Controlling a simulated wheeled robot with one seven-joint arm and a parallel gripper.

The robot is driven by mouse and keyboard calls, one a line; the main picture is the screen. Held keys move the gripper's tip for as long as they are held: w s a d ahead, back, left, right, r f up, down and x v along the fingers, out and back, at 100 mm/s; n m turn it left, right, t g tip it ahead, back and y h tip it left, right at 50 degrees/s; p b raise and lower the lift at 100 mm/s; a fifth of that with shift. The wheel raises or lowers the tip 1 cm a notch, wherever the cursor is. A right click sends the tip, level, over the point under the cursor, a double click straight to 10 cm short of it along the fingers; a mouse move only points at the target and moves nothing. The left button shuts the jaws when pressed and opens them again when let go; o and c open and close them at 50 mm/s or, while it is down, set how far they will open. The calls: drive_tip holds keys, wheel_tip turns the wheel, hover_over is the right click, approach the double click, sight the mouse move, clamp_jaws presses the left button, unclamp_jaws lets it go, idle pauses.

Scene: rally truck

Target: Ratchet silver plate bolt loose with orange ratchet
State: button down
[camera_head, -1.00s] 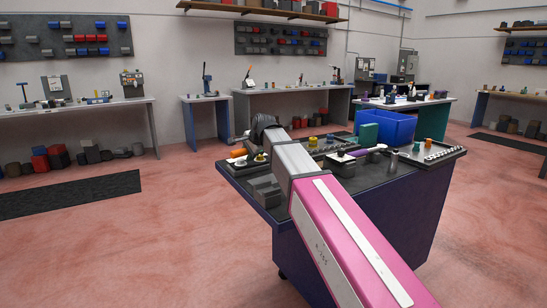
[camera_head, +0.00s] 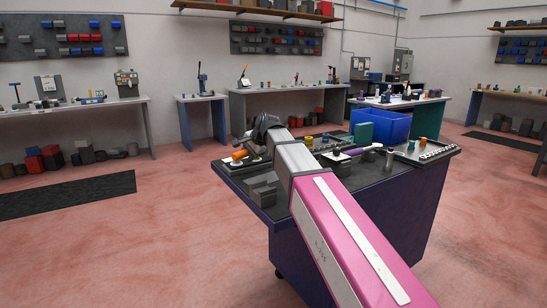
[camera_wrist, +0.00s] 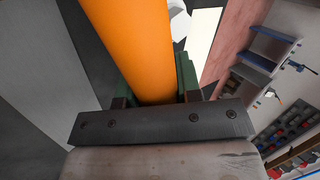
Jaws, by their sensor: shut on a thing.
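The orange ratchet's handle (camera_wrist: 135,45) fills the middle of the wrist view. My gripper (camera_wrist: 150,92) is shut on it, with a green-edged finger on each side. In the head view the orange handle (camera_head: 240,155) shows at the left end of the cart, just below my dark wrist. A white, faceted piece (camera_wrist: 180,22) sits beyond the handle in the wrist view; I cannot tell if it belongs to the plate. The silver plate and its bolt cannot be made out clearly, and the ratchet head is out of sight.
Workbenches line the back wall. The floor at left is open.

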drive_tip(key=shift+s+d+n+g+y, duration=0.3)
drive_tip(key=shift+s+d+n+g, duration=0.3)
drive_tip(key=shift+d+n, duration=0.4)
drive_tip(key=shift+s, duration=0.1)
drive_tip(key=shift+d, duration=0.1)
drive_tip(key=shift+s+d+n+g+y, duration=0.15)
drive_tip(key=shift+s+d+n+g, duration=0.15)
drive_tip(key=shift+d+n, duration=0.2)
drive_tip(key=shift+s+d+n+g+y, duration=0.15)
drive_tip(key=shift+s+d+n+g, duration=0.1)
drive_tip(key=shift+d+n, duration=0.25)
drive_tip(key=shift+w+a+m+t, duration=0.3)
drive_tip(key=shift+a+m+t, duration=0.05)
drive_tip(key=shift+a+m, duration=0.2)
drive_tip(key=shift+w+a+m+t, duration=0.3)
drive_tip(key=shift+a+m, duration=0.15)
drive_tip(key=shift+a, duration=0.1)
